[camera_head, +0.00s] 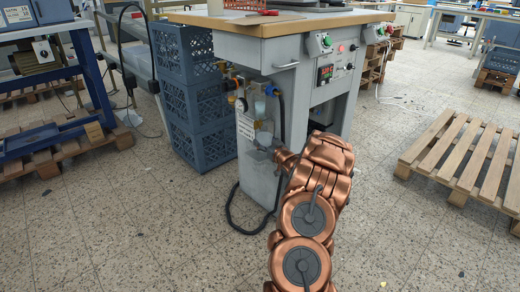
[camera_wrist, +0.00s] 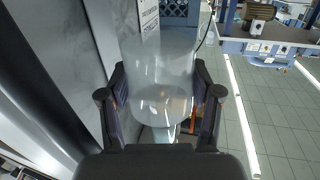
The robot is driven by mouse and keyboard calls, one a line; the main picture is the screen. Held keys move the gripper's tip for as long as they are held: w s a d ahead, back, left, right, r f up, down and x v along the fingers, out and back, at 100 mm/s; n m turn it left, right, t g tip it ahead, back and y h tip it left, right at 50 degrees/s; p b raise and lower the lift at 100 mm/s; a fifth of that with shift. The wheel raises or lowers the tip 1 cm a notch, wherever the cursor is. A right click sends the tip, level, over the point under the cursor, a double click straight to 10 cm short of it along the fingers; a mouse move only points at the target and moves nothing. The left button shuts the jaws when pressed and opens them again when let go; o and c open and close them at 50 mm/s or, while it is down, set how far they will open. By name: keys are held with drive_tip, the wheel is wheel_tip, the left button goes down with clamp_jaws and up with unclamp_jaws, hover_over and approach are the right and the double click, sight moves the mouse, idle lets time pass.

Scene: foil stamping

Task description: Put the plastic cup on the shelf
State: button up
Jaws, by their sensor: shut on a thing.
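The plastic cup (camera_wrist: 163,68) is clear and colourless and shows in the middle of the wrist view. My gripper (camera_wrist: 160,92) is shut on it, with one dark finger on each side of its wall. In the head view my copper arm reaches toward the grey machine, and its own links hide most of the gripper. No shelf can be told for sure in either view.
The grey machine (camera_head: 262,62) with a wooden top stands just ahead, with hoses and fittings on its side. Blue crates (camera_head: 190,95) are stacked to its left. A wooden pallet (camera_head: 465,155) lies at right. Tiled floor between them is clear.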

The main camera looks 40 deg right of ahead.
sight(260, 138)
drive_tip(key=shift+b+x, duration=0.5)
drive_tip(key=shift+x, duration=1.45)
wheel_tip(260, 138, down, 4)
drive_tip(key=shift+r+b, duration=0.1)
drive_tip(key=shift+b, duration=0.95)
drive_tip(key=shift+r, duration=0.1)
drive_tip(key=o, duration=1)
